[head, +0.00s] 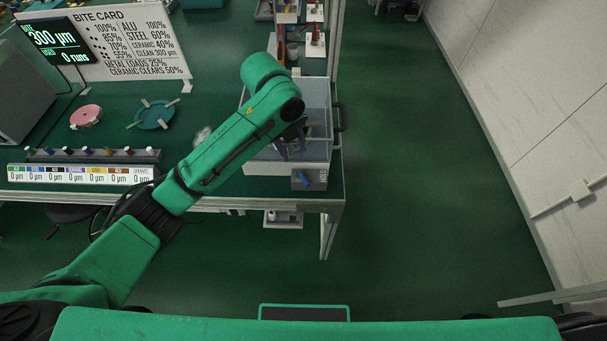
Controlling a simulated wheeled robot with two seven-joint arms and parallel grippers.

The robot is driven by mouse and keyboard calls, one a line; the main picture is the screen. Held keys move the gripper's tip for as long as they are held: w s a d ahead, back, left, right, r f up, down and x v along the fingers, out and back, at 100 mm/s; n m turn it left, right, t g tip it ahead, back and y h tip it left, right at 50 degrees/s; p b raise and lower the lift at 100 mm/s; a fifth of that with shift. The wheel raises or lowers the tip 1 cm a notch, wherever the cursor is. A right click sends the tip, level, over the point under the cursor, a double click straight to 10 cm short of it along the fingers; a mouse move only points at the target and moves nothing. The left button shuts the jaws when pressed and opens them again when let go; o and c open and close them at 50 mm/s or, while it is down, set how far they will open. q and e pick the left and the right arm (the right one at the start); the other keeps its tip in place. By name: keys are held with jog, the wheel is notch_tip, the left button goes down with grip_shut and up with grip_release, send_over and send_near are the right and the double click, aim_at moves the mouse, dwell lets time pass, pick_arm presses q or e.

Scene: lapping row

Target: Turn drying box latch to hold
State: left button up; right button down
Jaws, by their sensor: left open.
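The drying box (318,112), a clear-walled box with a pale base, stands at the right end of the green bench. A grey latch plate with a blue latch handle (304,178) is on its front, low and to the right. Small lettering is beside the handle, too small to read surely. My left gripper (289,150) points down over the box, just behind and above the latch plate. It is open and appears apart from the latch. My forearm hides the box's left part. My right gripper is out of view.
A BITE CARD sign (130,45) and a dark display (55,42) stand at the back left. A pink disc (86,116) and a teal disc (155,115) lie on the bench. A row of coloured knobs (95,154) lines its front edge. The floor to the right is clear.

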aim_at(304, 179)
pick_arm(q)
jog(key=p+x, duration=0.1)
jog(key=x, duration=1.3)
jog(key=shift+s+f, duration=0.1)
jog(key=shift+f, duration=0.15)
jog(key=shift+c, duration=0.4)
grip_shut()
